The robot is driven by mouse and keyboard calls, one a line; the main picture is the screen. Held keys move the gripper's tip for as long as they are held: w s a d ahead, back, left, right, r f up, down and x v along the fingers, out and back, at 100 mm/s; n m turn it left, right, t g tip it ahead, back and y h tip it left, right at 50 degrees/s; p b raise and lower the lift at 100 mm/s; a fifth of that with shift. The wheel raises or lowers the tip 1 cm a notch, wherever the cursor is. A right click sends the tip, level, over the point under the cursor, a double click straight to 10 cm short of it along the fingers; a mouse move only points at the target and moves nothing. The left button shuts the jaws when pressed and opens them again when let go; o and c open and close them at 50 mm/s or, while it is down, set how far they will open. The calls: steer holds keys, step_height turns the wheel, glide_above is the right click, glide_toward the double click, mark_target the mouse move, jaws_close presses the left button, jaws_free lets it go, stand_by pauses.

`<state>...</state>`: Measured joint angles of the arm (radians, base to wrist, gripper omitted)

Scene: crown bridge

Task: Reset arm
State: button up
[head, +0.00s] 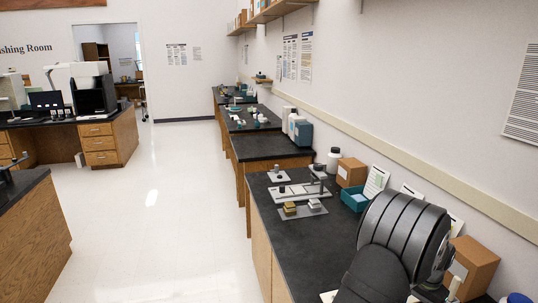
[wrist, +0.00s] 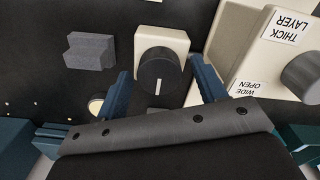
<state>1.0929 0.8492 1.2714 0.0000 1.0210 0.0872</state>
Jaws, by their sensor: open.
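My gripper (wrist: 162,70) is open, with its two blue fingers spread apart in the wrist view. A cream block with a black round knob (wrist: 158,72) shows between and beyond the fingers. The knob has a white line on its face. I see no finger touching it, and cannot tell how far below it is. My dark arm fills the lower right of the head view, and the gripper's fingers cannot be made out there.
In the wrist view, a cream box (wrist: 247,75) labelled "THICK LAYER" and "WIDE OPEN" stands right, a grey stepped block (wrist: 90,51) left. In the head view, a tray (head: 290,215) with gold and silver blocks, a teal bin (head: 354,199) and cardboard boxes (head: 351,172) share the black bench.

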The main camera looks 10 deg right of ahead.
steer(key=m, duration=0.7)
stand_by(0.4)
steer(key=shift+o, duration=0.5)
